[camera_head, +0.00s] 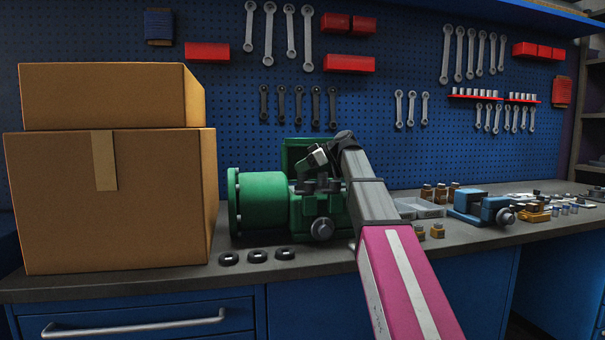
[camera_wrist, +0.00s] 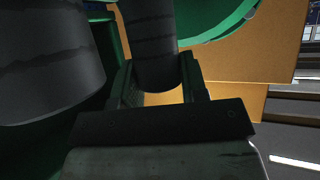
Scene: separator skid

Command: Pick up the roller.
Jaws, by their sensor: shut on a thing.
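The roller (camera_wrist: 152,45), a dark grey cylinder, sits between the two fingers of my gripper (camera_wrist: 155,78) in the wrist view. The fingers are shut on it, one on each side. In the head view my gripper (camera_head: 317,168) reaches down over the top of the green machine (camera_head: 264,203). Small dark cylindrical parts show there, and I cannot tell which of them is the roller. Whether the roller still touches the machine is hidden.
Another large dark cylinder (camera_wrist: 45,60) stands close at left in the wrist view. Stacked cardboard boxes (camera_head: 110,195) stand left of the machine. Several black rings (camera_head: 257,256) lie at the bench's front. A grey tray (camera_head: 420,208) and blue vise (camera_head: 480,207) are at right.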

